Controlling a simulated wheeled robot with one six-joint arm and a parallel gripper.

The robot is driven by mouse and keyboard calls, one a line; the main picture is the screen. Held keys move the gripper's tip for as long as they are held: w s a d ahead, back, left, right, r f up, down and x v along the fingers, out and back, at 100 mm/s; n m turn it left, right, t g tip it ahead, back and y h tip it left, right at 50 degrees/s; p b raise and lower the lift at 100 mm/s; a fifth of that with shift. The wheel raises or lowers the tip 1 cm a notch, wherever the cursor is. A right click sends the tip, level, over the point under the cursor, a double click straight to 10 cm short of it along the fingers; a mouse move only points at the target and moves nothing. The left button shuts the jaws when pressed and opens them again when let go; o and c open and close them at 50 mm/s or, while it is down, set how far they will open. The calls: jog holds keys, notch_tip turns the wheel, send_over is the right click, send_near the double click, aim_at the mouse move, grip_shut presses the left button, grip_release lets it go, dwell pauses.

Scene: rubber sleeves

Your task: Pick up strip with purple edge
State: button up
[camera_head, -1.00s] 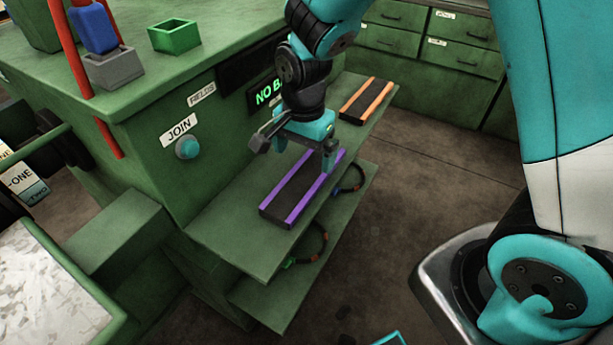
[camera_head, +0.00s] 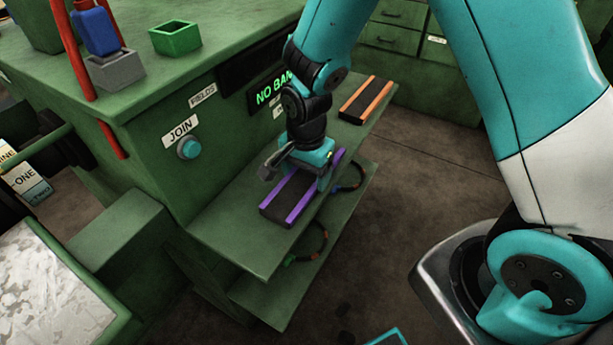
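The strip with purple edges (camera_head: 284,206) is a dark flat strip lying on the upper green shelf (camera_head: 235,230) on the side of the green machine. My gripper (camera_head: 306,182) points down over the strip's far half and hides part of it. One finger shows at the strip's right edge and the other side is by its left edge. The fingers look apart, astride the strip. I cannot tell whether they touch it. The strip appears to lie flat on the shelf.
A strip with orange edges (camera_head: 366,99) lies farther back on the same shelf. A lower shelf (camera_head: 270,298) holds cable loops (camera_head: 318,244). The machine's front has a JOIN button (camera_head: 189,147) and a lit display (camera_head: 274,90). Floor to the right is open.

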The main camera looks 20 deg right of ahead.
jog(key=shift+r, duration=0.15)
notch_tip(320, 180, up, 20)
jog(key=shift+f, duration=0.1)
dwell(0.4)
